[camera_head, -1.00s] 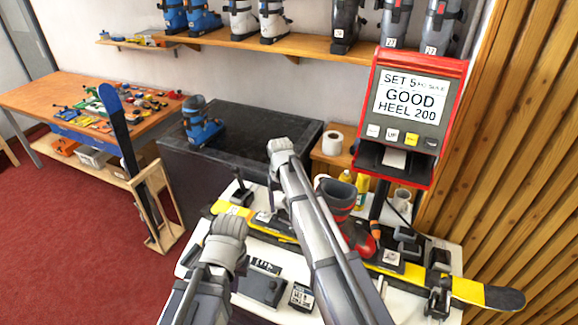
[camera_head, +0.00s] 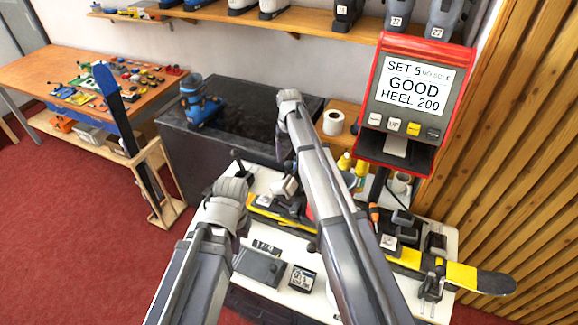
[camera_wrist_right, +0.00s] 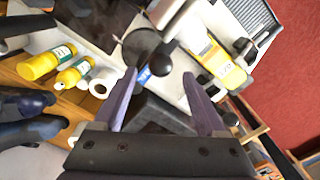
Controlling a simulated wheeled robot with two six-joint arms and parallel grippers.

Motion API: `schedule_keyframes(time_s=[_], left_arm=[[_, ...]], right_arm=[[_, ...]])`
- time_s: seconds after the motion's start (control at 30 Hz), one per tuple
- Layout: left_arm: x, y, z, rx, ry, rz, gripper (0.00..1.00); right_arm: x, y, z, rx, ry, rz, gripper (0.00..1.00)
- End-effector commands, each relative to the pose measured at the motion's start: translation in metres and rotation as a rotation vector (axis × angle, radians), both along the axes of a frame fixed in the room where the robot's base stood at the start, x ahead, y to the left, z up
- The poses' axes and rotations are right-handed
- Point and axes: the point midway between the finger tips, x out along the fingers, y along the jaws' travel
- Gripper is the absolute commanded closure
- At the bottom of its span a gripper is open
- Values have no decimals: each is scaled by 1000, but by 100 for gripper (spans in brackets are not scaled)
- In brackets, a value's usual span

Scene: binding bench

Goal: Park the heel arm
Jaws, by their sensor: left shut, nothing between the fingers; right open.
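A yellow and black ski (camera_head: 410,258) lies across the white bench (camera_head: 325,305). A dark upright lever (camera_head: 237,165) stands at its far left; I cannot tell whether this is the heel arm. A silver piece (camera_head: 284,187) stands over the ski beside my right arm. My left gripper (camera_head: 231,187) is shut and empty, near the lever in the picture. My right gripper (camera_head: 289,97) is open, in front of the dark cabinet. The right wrist view shows its spread fingers (camera_wrist_right: 160,82) with a black round knob (camera_wrist_right: 161,63) around their tips' level, apparently not gripped. My right arm hides the boot.
A red-framed display (camera_head: 412,92) reads "GOOD HEEL 200". A dark cabinet (camera_head: 255,105) carries a blue boot (camera_head: 199,103). A paper roll (camera_head: 333,122) and yellow bottles (camera_head: 345,161) stand behind the bench. A ski in a wooden stand (camera_head: 165,195) is at left, with clear red floor.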

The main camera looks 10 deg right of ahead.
Motion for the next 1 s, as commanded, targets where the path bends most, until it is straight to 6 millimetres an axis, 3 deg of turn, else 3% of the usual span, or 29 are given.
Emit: schedule_keyframes(time_s=[0.27, 0.8, 1.0], left_arm=[[0, 0, -13, 0, 0, 1, 100], [1, 0, -75, -1, -3, 4, 100], [0, 0, -79, 0, -3, 3, 100]], right_arm=[[0, 0, -13, 0, 0, 0, 26], [0, 0, -74, 0, 0, 1, 26], [0, 0, -79, 0, 0, 1, 26]])
